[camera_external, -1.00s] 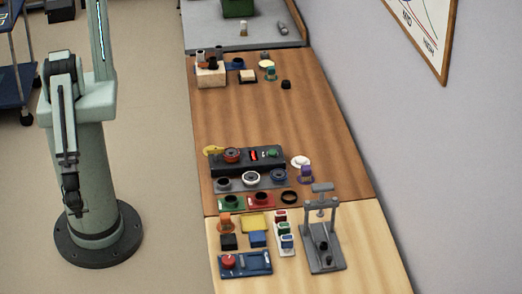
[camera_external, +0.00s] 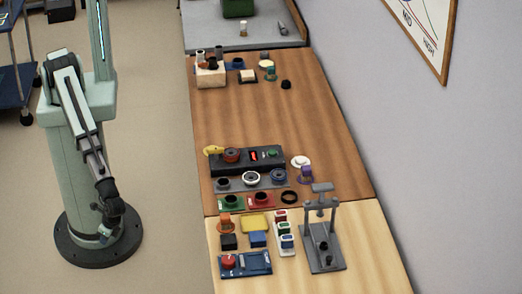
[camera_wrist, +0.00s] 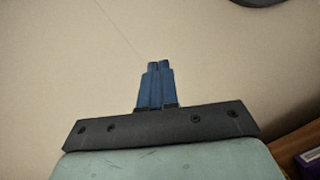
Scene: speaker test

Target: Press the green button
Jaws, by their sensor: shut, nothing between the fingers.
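A green button (camera_external: 272,153) sits at the right end of a black control panel (camera_external: 222,166) on the wooden bench. A red lit switch and a dark red round knob are on the same panel. My gripper (camera_external: 104,236) hangs low beside my base, left of the bench and well apart from the panel. In the wrist view, my gripper's blue fingers (camera_wrist: 158,66) are together and empty, over plain floor. The green button does not show in the wrist view.
In front of the panel are green (camera_external: 231,201) and red (camera_external: 261,200) pieces with dark rings, a blue box with a red button (camera_external: 229,262) and a grey press (camera_external: 322,250). A wooden edge and purple item (camera_wrist: 310,160) show at the wrist view's lower right.

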